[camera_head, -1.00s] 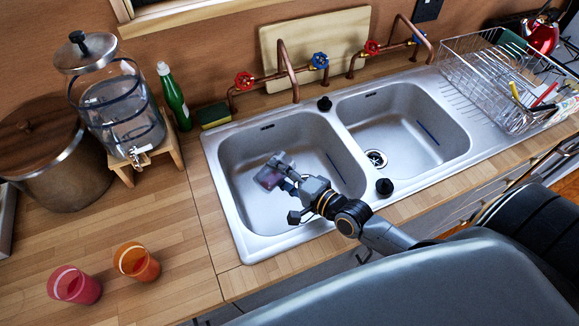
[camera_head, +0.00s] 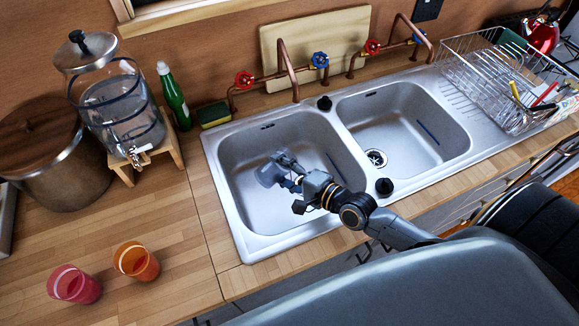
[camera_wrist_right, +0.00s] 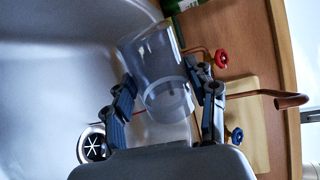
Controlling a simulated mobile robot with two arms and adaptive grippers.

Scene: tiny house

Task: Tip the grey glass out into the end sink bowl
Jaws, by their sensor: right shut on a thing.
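The grey glass (camera_head: 268,174) is see-through and is held tilted over the left sink bowl (camera_head: 240,205); I cannot tell its exact angle. My right gripper (camera_head: 287,172) is shut on it. In the right wrist view the glass (camera_wrist_right: 158,65) sits between the two fingers of my right gripper (camera_wrist_right: 165,97), one on each side. I see no coloured contents in it. The sink bowl (camera_wrist_right: 50,90) also shows there, with its drain (camera_wrist_right: 92,146). My left gripper is not in view.
A second bowl (camera_head: 410,135) lies to the right. Copper taps (camera_head: 290,80) stand behind the sink. A red cup (camera_head: 75,285) and an orange cup (camera_head: 136,262) stand on the left counter, before a glass dispenser (camera_head: 115,105). A wire dish rack (camera_head: 495,80) stands at right.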

